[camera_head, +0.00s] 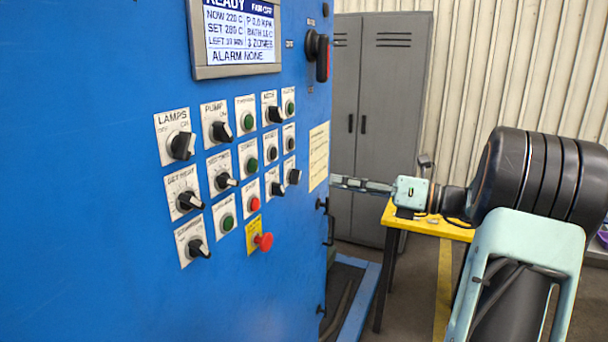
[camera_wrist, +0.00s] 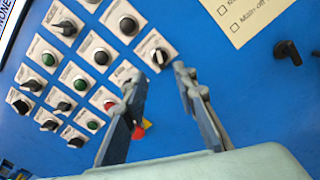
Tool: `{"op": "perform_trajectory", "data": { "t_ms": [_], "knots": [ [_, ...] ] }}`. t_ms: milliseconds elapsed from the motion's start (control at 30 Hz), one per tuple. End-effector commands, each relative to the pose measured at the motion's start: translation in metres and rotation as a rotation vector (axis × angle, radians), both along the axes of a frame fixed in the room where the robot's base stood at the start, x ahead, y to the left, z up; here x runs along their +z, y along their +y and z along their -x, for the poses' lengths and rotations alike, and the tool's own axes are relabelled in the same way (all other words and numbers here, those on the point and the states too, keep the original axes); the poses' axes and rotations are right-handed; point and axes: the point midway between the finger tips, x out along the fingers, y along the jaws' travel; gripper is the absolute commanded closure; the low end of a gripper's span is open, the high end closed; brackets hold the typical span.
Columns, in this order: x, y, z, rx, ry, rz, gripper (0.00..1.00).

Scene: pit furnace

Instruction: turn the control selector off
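The blue control panel (camera_head: 120,250) carries several selectors with black knobs. None of the labels that I can read says control, so I cannot tell for sure which is the control selector. The selector at the panel's lower right (camera_head: 294,177) is nearest my gripper (camera_head: 336,182); in the wrist view this selector (camera_wrist: 159,56) has a black knob with a pale bar on a white plate. My gripper (camera_wrist: 157,77) is open and empty, its fingers pointing at the panel. In the wrist view the selector lies just beyond the fingertips, between them, apparently without contact.
A red mushroom button (camera_head: 264,241) sits below; its red and yellow show behind the left finger (camera_wrist: 141,128). Buttons crowd the selector's left. A paper notice (camera_head: 319,156) is to its right. A yellow table (camera_head: 430,222) and grey lockers (camera_head: 378,110) stand behind.

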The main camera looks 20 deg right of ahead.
Motion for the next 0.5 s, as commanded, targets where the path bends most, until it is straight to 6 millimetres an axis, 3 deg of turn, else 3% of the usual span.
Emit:
{"op": "perform_trajectory", "data": {
  "t_ms": [500],
  "knots": [
    [0.000,0.063,-0.062,0.003,0.002,0.003,0.74]
  ]
}}
